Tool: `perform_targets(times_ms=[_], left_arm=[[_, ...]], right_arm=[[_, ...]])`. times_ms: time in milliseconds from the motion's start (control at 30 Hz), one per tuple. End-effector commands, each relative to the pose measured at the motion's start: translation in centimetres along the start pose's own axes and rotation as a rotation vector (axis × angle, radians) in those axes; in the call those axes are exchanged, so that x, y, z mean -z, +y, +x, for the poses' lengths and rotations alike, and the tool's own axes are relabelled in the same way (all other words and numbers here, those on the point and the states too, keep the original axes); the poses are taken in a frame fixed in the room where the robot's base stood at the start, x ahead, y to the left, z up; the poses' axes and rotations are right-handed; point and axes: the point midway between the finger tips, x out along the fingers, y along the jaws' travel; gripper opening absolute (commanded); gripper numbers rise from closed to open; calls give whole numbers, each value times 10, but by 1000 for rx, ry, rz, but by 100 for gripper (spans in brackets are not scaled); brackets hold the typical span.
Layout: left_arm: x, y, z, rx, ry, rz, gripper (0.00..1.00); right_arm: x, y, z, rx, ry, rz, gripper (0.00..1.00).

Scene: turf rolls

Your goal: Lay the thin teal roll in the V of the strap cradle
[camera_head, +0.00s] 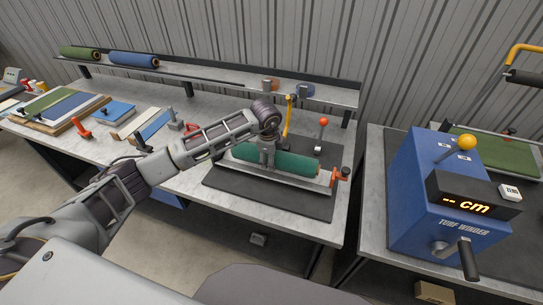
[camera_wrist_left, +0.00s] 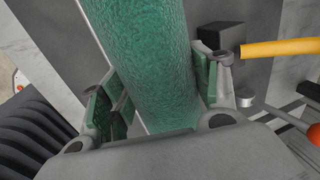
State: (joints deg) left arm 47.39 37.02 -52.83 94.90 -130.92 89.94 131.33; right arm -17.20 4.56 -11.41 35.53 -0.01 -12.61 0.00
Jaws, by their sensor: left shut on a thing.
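The teal roll (camera_head: 290,163) lies lengthwise over a metal fixture (camera_head: 315,183) on the dark mat of the long bench. My left gripper (camera_head: 267,158) reaches down on it from above, left of its middle. In the left wrist view the teal roll (camera_wrist_left: 150,55) runs between the two fingers of the left gripper (camera_wrist_left: 155,98), which is shut on it. I cannot tell whether the roll rests on the fixture or is held just above it. No strap cradle with a V can be made out clearly. My right gripper is not in view.
A yellow lever (camera_head: 287,115) and a red-knobbed lever (camera_head: 322,128) stand behind the roll, and an orange clamp (camera_head: 336,176) at its right end. A shelf with a green roll (camera_head: 80,53) and a blue roll (camera_head: 133,60) runs behind. The blue turf winder (camera_head: 440,200) stands right, across a gap.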

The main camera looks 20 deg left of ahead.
Motion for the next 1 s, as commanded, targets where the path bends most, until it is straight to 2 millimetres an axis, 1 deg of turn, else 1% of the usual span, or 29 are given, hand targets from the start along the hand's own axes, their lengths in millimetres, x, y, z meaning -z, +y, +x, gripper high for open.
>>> perform_targets(times_ms=[100, 467, 500, 600, 667, 1000], left_arm=[[0, 0, 2, 2, 1, 0, 25], [0, 0, 2, 2, 1, 0, 25], [0, 0, 2, 2, 1, 0, 67], [0, 0, 2, 2, 1, 0, 80], [0, 0, 3, 1, 1, 0, 87], [0, 1, 4, -2, 0, 0, 87]], right_arm=[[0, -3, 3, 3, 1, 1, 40], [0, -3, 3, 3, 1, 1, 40], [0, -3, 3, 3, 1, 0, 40], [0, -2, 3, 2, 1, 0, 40], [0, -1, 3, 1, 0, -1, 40], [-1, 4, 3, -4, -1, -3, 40]])
